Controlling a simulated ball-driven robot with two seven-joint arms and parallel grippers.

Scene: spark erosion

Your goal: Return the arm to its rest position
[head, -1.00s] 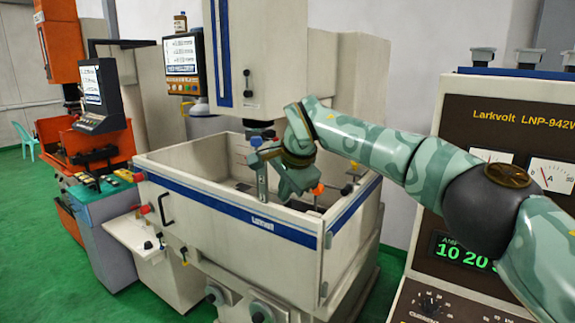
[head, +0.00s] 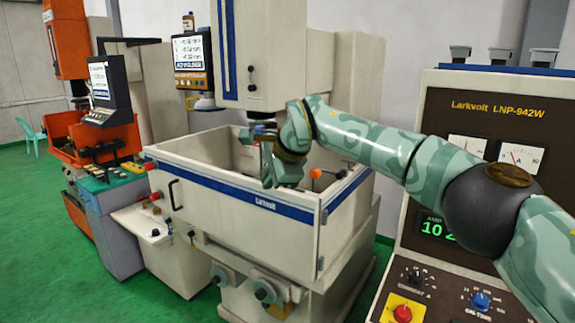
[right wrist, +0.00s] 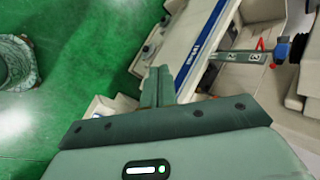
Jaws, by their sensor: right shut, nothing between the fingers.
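My right arm, in green camouflage, reaches in from the right in the head view, past the cabinet to the machine's tank. My right gripper (head: 268,178) points downward near the front wall of the open-topped tank (head: 240,198); whether it is over the rim or in front of it is hard to tell. In the right wrist view its two fingers (right wrist: 157,78) lie together, shut with nothing between them. The tank's blue-striped wall (right wrist: 200,45) is close beside them there. My left gripper is not in view.
The Larkvolt cabinet (head: 478,125), with meters and knobs, stands at the right under my arm. The machine head (head: 275,60) is behind the gripper. An orange nozzle (head: 316,173) is in the tank. A grey control console (head: 110,90) stands left. Green floor (head: 60,270) is clear at front left.

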